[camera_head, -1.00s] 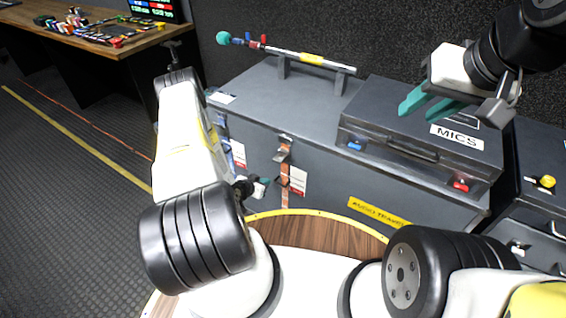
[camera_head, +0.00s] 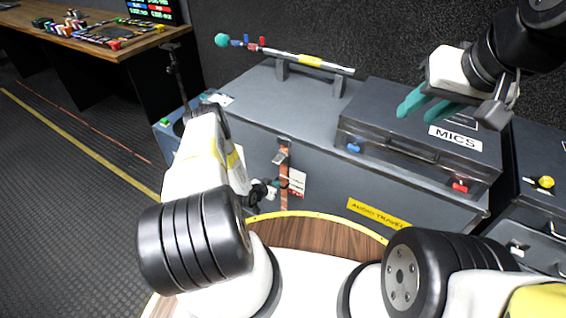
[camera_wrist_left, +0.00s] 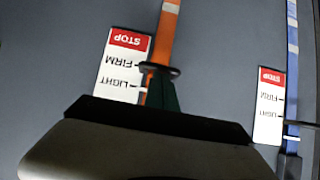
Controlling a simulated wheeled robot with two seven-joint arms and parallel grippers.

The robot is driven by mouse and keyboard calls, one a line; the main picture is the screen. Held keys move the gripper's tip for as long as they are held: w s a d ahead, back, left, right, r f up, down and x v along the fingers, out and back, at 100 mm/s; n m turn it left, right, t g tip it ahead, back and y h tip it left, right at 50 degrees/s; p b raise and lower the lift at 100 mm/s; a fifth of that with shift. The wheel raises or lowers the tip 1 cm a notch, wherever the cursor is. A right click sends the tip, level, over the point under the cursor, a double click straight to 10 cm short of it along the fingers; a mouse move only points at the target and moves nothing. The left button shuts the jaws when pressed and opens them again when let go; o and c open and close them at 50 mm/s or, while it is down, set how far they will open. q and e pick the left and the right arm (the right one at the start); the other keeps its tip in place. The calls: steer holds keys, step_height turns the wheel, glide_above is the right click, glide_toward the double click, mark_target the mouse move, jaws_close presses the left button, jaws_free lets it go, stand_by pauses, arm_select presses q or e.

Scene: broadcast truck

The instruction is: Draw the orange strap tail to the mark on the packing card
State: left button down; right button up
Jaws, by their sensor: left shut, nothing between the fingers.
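The orange strap (camera_head: 283,200) hangs down the front of the large grey case, with a buckle near the case's upper edge. It also shows in the left wrist view (camera_wrist_left: 168,30), running down to a dark bar. The white packing card (camera_head: 298,183) is beside it; in the left wrist view the card (camera_wrist_left: 122,68) reads STOP, FIRM and LIGHT upside down. My left gripper (camera_head: 282,184) is shut and empty at the strap. Its green fingers (camera_wrist_left: 162,92) overlap the strap's lower visible end, whose tip is hidden. My right gripper (camera_head: 418,109) is open and empty above the MICS case.
A blue strap (camera_wrist_left: 292,45) with a second card (camera_wrist_left: 269,105) is at the right of the left wrist view. The MICS case (camera_head: 420,140) and a pole on supports (camera_head: 305,60) stand on the grey case (camera_head: 335,170). A desk (camera_head: 95,40) is at the back left.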

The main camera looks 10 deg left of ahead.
arm_select(q)
steer(key=shift+s+f, duration=0.15)
steer(key=shift+f, duration=2.1)
